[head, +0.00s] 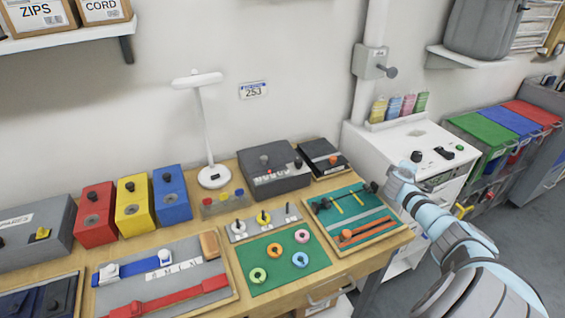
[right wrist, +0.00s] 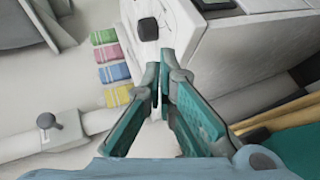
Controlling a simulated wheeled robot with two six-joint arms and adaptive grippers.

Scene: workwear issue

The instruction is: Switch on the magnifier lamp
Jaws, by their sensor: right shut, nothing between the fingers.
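The magnifier lamp (head: 205,125) looks to be the white lamp at the back of the bench, against the wall. It has a round base with a small dark switch (head: 215,177), an upright post and a horizontal head. I see no clear glow from it. My right gripper (right wrist: 160,80) is shut and empty in the right wrist view, its teal fingers close together. In the head view my right arm reaches to the bench's right end, well right of the lamp; its fingertips are hard to make out. My left gripper is not in view. The lamp is not in the right wrist view.
A black knob (right wrist: 148,28) on the white cabinet (head: 395,145) lies just past my right fingertips. A grey box (head: 275,182) with a small red light stands between lamp and arm. Red, yellow and blue boxes (head: 172,200) stand left of the lamp. Boards and trays fill the bench front.

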